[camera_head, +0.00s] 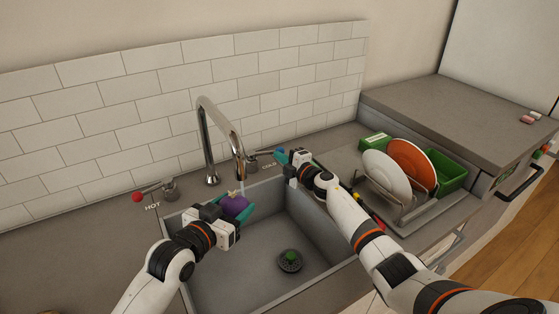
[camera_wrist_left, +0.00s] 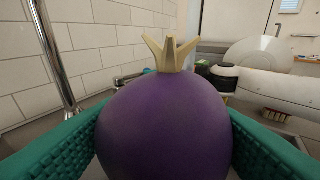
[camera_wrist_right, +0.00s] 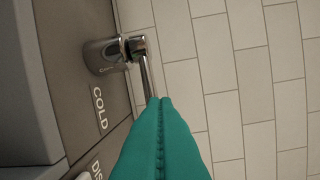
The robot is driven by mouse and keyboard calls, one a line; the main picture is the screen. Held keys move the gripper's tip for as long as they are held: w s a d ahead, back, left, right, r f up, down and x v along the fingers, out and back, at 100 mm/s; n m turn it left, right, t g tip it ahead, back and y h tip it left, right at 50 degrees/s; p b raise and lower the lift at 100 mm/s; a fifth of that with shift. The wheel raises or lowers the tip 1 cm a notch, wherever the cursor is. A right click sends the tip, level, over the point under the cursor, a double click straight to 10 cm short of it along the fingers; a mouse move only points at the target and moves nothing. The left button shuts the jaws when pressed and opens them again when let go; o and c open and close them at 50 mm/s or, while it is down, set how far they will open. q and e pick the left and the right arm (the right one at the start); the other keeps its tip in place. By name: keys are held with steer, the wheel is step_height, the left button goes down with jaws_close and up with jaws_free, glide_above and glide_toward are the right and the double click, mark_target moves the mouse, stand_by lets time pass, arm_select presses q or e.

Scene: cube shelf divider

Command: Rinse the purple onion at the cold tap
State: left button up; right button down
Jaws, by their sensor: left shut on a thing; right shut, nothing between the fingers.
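The purple onion (camera_head: 236,206) is held between the teal fingers of my left gripper (camera_head: 236,209), over the left part of the sink. It fills the left wrist view (camera_wrist_left: 165,130), its pale stem upward. The spout (camera_head: 239,160) of the chrome faucet ends just above the onion; a faint streak shows below it, too small to be sure it is water. My right gripper (camera_head: 281,157) is shut and empty at the cold tap (camera_head: 252,161). In the right wrist view its closed fingertips (camera_wrist_right: 160,103) overlap the end of the cold tap's lever (camera_wrist_right: 146,72); contact is unclear.
The hot tap (camera_head: 168,186) with a red knob stands left of the faucet. The grey sink (camera_head: 245,270) has a drain with a green centre (camera_head: 289,260). A dish rack (camera_head: 410,207) with plates stands to the right, near my right arm.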

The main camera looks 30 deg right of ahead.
steer(key=shift+w+d+f, duration=0.1)
steer(key=shift+w+d, duration=0.1)
steer(key=shift+d, duration=0.05)
steer(key=shift+s, duration=0.1)
steer(key=a+v, duration=0.1)
steer(key=v, duration=1)
steer(key=shift+s+r, duration=0.3)
steer(key=shift+r, duration=0.05)
arm_select(q)
steer(key=shift+s, duration=0.1)
arm_select(e)
steer(key=shift+r, duration=0.1)
